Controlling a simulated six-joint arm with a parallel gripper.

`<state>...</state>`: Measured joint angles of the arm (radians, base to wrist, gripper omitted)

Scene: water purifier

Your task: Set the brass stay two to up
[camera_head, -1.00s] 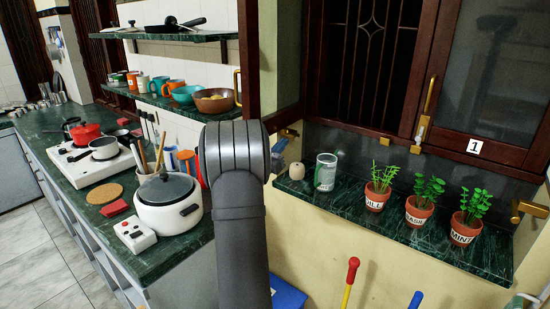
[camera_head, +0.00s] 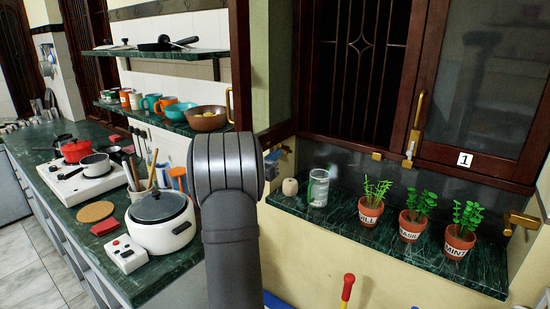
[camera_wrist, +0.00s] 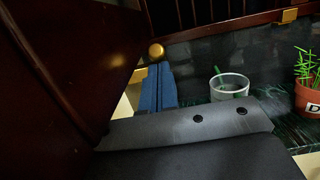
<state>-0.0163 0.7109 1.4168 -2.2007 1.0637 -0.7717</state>
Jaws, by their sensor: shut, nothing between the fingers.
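My gripper (camera_wrist: 158,88) shows as two blue fingers side by side in the wrist view, shut and empty. A round brass knob (camera_wrist: 156,51) sits just beyond the fingertips, beside a dark wooden frame; I cannot tell whether they touch. In the head view my arm hides much of the area by the left window post, where a brass fitting (camera_head: 284,149) partly shows. Another brass stay (camera_head: 522,220) is on the right edge of the window. No label two is visible, so I cannot tell for certain which fitting is stay two.
The window sash (camera_head: 480,90) labelled 1 is shut. A wooden frame (camera_wrist: 60,60) stands close left in the wrist view. A rice cooker (camera_head: 160,222) stands left.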

